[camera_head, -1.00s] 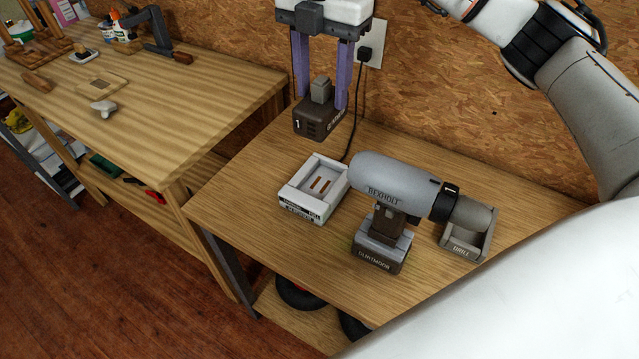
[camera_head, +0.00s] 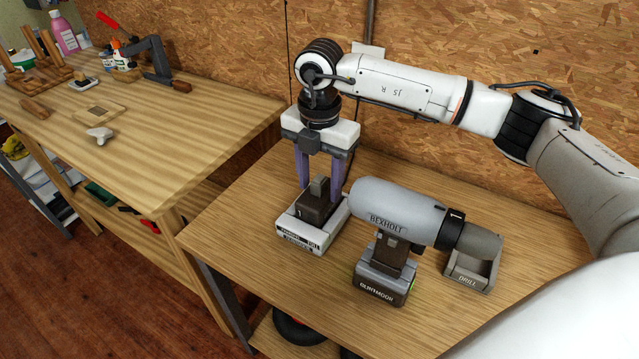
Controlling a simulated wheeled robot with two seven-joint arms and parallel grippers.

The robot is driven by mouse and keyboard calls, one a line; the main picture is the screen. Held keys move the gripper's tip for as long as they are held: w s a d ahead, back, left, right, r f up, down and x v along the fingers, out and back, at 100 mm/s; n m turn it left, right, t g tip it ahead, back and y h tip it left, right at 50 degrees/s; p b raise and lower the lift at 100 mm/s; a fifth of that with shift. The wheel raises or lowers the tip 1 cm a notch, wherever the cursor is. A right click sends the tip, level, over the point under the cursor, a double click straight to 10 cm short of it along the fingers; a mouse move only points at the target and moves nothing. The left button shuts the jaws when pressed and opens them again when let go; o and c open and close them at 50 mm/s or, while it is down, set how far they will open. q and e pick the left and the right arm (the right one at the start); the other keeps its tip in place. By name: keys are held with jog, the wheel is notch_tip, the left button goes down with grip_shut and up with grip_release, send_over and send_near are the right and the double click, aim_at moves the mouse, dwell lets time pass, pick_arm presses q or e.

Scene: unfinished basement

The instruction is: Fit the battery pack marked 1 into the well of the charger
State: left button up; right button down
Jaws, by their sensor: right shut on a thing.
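The dark brown battery pack marked 1 (camera_head: 314,209) is upright at the well of the white charger (camera_head: 302,241). Its lower part sits behind the charger's front wall, so I cannot tell whether it is fully seated. My right gripper (camera_head: 320,186) points straight down, its purple fingers shut on the top block of the pack. The charger stands on the right-hand bench, with its label facing front. The well floor is hidden by the pack. My left gripper is not in view.
A grey drill (camera_head: 400,208) with its own battery base stands just right of the charger, its nose at a grey holder marked DRILL (camera_head: 468,275). A longer wooden bench (camera_head: 190,125) with tools stands left. The bench front left of the charger is clear.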

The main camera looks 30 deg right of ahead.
jog(key=shift+f, duration=0.5)
jog(key=shift+f, duration=0.2)
jog(key=c, duration=0.9)
grip_release()
